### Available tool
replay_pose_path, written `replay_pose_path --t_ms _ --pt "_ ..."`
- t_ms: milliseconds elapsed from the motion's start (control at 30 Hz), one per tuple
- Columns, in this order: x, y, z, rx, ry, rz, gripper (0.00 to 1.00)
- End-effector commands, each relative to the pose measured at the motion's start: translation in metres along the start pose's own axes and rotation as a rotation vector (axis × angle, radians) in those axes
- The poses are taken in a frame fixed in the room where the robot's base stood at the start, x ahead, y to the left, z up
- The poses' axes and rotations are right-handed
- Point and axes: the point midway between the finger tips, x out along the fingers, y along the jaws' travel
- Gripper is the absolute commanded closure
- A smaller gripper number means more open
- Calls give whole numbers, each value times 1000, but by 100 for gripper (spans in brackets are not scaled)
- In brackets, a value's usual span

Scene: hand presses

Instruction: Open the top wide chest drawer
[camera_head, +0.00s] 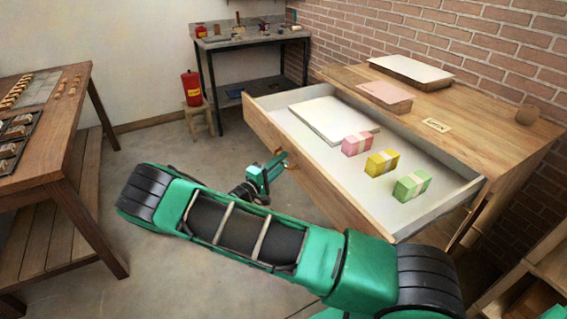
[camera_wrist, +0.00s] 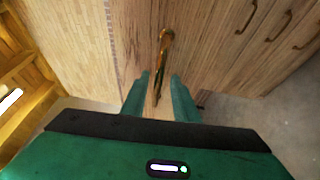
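The top wide chest drawer (camera_head: 320,188) is pulled far out of the wooden chest (camera_head: 490,118) in the head view. Its brass handle (camera_head: 289,160) is on the middle of the drawer front. My gripper (camera_head: 276,163) is at this handle. In the wrist view the handle (camera_wrist: 164,52) runs between the two fingers of my gripper (camera_wrist: 160,85). The fingers stand apart on either side of it, with gaps visible, so the gripper looks open around the handle. Contact at the fingertips is hard to see.
The drawer holds a white paper stack (camera_head: 330,120) and pink (camera_head: 356,143), yellow (camera_head: 381,162) and green (camera_head: 411,185) bundles. A wooden table (camera_head: 62,135) stands at left. A workbench (camera_head: 255,40) and red canister (camera_head: 191,88) are behind. Floor between is clear.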

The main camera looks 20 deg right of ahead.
Motion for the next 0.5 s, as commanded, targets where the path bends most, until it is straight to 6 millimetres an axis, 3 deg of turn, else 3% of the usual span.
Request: replay_pose_path --t_ms 267,500 --pt "-4 1 1 0 -2 3 73" --pt "-42 0 -1 0 1 2 73"
